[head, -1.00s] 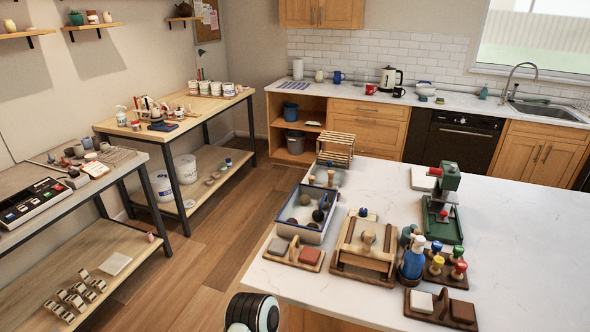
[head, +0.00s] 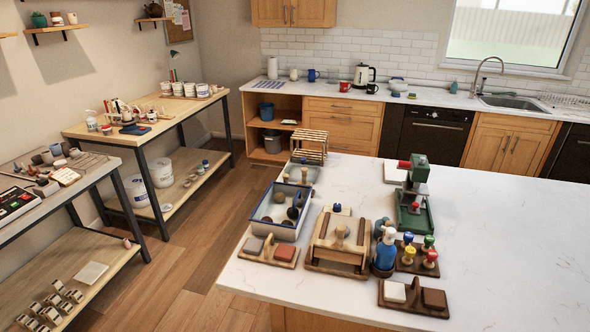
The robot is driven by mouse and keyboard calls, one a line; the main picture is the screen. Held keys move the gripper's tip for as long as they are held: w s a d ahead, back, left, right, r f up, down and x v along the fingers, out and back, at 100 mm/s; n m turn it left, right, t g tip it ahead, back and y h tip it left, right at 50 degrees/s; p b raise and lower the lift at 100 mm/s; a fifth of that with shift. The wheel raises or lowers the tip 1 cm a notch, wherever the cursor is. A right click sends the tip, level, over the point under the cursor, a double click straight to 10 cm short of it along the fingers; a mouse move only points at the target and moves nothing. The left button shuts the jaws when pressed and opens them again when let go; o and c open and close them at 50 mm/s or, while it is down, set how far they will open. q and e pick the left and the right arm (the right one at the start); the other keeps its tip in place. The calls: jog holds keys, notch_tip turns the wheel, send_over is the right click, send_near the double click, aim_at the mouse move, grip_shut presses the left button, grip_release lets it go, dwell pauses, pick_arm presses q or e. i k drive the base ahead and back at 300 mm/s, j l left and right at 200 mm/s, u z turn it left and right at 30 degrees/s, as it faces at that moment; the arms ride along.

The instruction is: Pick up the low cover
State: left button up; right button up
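I cannot tell for certain which thing is the low cover. A low wooden piece with a round knob (head: 340,233) sits on the white island, in the middle of the tool group, and could be it. Its knob stands upright and a small blue-topped piece (head: 337,208) is at its back edge. Neither of my grippers is in view, and nothing is seen touching the tools.
On the white island (head: 500,230), a blue-rimmed tray (head: 284,233) stands left of the wooden piece. A blue bottle (head: 385,250), several colored stamps (head: 429,258) and a green press (head: 414,200) stand right. The island's right side is clear. Left are worktables (head: 140,135).

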aim_at(293, 167)
jog(key=z, duration=3.1)
jog(key=j+z, duration=0.1)
jog(key=z, duration=0.35)
jog(key=k+z, duration=0.15)
jog(key=z, duration=0.35)
jog(key=k+z, duration=0.1)
jog(key=z, duration=0.35)
jog(key=k+u, duration=0.15)
jog(key=k, duration=0.4)
jog(key=k+j+u, duration=0.2)
jog(key=k, duration=0.3)
jog(key=k+l+z, duration=0.15)
jog(key=k, duration=0.35)
jog(key=k+l+z, duration=0.1)
jog(key=k, duration=0.45)
jog(key=k+j+z, duration=0.1)
jog(key=k+z, duration=0.15)
jog(key=z, duration=0.15)
jog(key=k+z, duration=0.5)
jog(key=z, duration=0.25)
jog(key=k+z, duration=0.8)
jog(key=k, duration=0.15)
